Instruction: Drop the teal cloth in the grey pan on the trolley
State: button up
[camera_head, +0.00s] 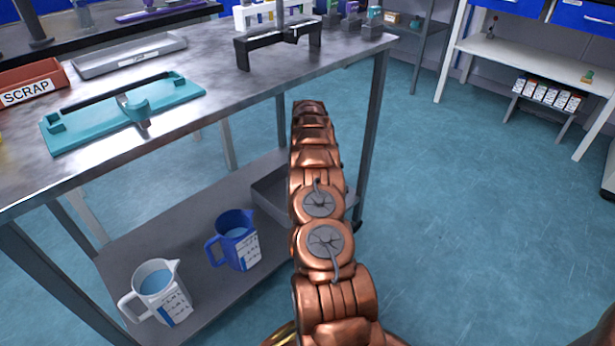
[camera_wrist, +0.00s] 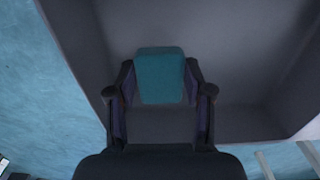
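The teal cloth (camera_wrist: 160,77) is a small folded block between the two fingertips of my gripper (camera_wrist: 159,84) in the wrist view. The fingers press on its left and right sides. Beneath and around it is the inside of the grey pan (camera_wrist: 235,45), whose walls show at left and right. My gripper is over the pan; I cannot tell whether the cloth touches its floor. In the head view the pan (camera_head: 268,205) sits on the trolley's lower shelf (camera_head: 165,235), partly hidden behind my arm. My gripper and the cloth are hidden there.
A blue jug (camera_head: 236,240) and a white jug (camera_head: 158,292) stand on the lower shelf left of the pan. The trolley top holds a teal board (camera_head: 120,112), a grey tray (camera_head: 130,55) and a red SCRAP bin (camera_head: 32,85). A trolley leg (camera_head: 373,140) rises near my arm. The right floor is clear.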

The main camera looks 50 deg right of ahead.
jog(key=o, duration=0.4)
jog(key=shift+r, duration=0.1)
jog(key=shift+r+b, duration=0.45)
jog(key=shift+b, duration=0.05)
notch_tip(320, 180, up, 12)
jog(key=p, duration=0.4)
jog(key=shift+s, duration=0.1)
